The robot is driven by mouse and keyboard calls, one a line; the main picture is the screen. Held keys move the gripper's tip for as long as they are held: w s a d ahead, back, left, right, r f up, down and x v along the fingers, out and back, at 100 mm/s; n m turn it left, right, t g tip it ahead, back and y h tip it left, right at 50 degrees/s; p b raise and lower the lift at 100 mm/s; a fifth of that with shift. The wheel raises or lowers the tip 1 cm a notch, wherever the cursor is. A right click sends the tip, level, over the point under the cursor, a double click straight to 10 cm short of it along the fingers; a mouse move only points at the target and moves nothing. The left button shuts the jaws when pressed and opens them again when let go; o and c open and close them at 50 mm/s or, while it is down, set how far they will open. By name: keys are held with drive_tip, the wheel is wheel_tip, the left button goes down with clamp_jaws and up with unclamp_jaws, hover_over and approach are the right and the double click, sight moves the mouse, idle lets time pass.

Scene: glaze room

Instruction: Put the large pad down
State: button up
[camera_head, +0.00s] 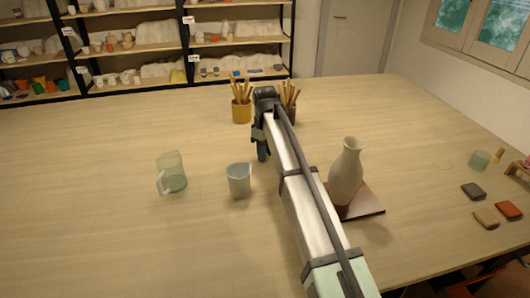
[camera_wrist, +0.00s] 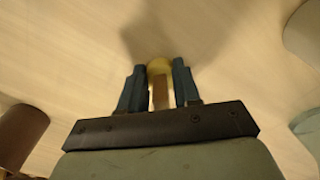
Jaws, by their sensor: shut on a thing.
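My gripper (camera_head: 262,152) is over the table between the grey-white pitcher and the brush pots, fingers pointing down. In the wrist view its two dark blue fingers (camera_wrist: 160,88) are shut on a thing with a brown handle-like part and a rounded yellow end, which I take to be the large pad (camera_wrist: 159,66). Bare table and a shadow show beyond the pad. In the head view the fingers and arm hide the pad. I cannot tell whether it touches the table.
A vase (camera_head: 346,172) stands on a brown board (camera_head: 371,205) to the right. The table's left side is clear.

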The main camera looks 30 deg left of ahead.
drive_tip(key=shift+f, duration=0.15)
drive_tip(key=o, duration=1)
wheel_tip(320, 180, up, 12)
drive_tip(key=shift+r, duration=0.1)
idle(0.7)
